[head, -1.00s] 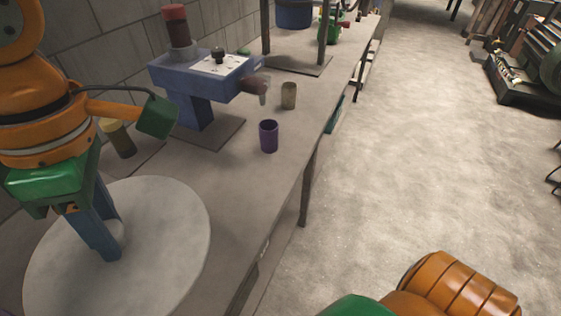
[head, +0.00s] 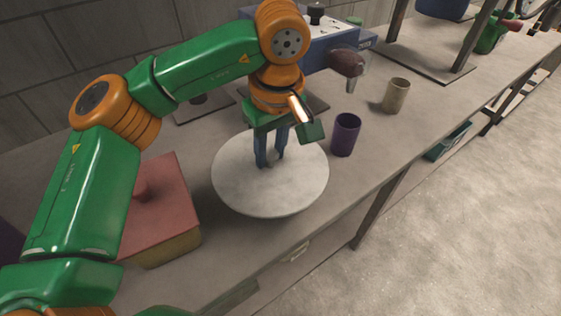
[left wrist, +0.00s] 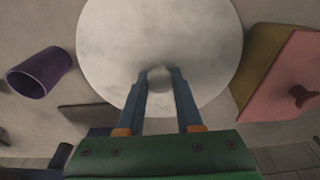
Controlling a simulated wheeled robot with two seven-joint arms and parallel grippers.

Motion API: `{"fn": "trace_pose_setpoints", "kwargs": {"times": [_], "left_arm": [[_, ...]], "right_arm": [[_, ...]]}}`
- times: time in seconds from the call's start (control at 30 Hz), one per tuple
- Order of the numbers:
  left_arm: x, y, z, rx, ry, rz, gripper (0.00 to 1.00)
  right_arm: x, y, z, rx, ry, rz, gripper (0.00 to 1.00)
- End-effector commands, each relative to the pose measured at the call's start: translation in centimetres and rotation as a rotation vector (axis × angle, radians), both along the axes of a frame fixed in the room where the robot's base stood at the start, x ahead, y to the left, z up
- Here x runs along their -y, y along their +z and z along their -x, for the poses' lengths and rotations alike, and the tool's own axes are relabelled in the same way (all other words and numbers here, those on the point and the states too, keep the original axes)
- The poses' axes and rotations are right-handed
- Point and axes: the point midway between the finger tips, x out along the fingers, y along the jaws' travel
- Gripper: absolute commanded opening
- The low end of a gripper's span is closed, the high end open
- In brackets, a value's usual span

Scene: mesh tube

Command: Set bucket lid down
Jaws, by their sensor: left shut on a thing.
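The bucket lid (head: 290,190) is a wide, round, pale grey-white disc. It lies roughly level at the bench, between the pink-topped box and the purple cup. Whether it touches the bench top or hangs just above it, I cannot tell. My left gripper (head: 269,161) points down at the lid's centre, its blue fingers shut on the small knob. The left wrist view shows the knob between the fingertips (left wrist: 160,78) and the lid (left wrist: 160,30) spreading out beyond them. My right gripper is not in view.
A yellowish box with a pink top (head: 160,200) stands left of the lid. A purple cup (head: 345,134) stands close to its right, with a beige cup (head: 396,95) beyond. A blue machine (head: 330,40) stands behind. Bare bench (head: 375,165) lies right, before the front edge.

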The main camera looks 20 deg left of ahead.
Motion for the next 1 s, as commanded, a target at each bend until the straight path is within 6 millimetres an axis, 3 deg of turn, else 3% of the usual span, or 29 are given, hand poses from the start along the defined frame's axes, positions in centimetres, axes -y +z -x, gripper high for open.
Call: {"fn": "trace_pose_setpoints", "kwargs": {"times": [0.23, 0.4, 0.77, 0.8, 0.9, 1.0], "left_arm": [[0.2, -3.7, -3.1, -0.001, 0.002, 0.0, 0.0], [0.2, -6.6, -3.3, 0.0, -0.001, -0.001, 0.0], [0.3, -7.4, -3.3, 0.003, 0.001, 0.001, 0.0], [0.3, -7.4, -3.3, 0.003, 0.001, 0.001, 0.37], [0.3, -7.3, -3.3, 0.003, 0.001, 0.001, 0.64], [0.3, -7.3, -3.3, 0.003, 0.001, 0.001, 0.64]], "right_arm": [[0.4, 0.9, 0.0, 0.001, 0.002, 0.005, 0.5], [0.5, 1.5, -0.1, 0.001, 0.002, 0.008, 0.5], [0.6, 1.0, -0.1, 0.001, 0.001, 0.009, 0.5], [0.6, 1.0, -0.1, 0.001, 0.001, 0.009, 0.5], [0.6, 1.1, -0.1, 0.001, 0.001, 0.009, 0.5], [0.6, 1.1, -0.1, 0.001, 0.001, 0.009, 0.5]]}}
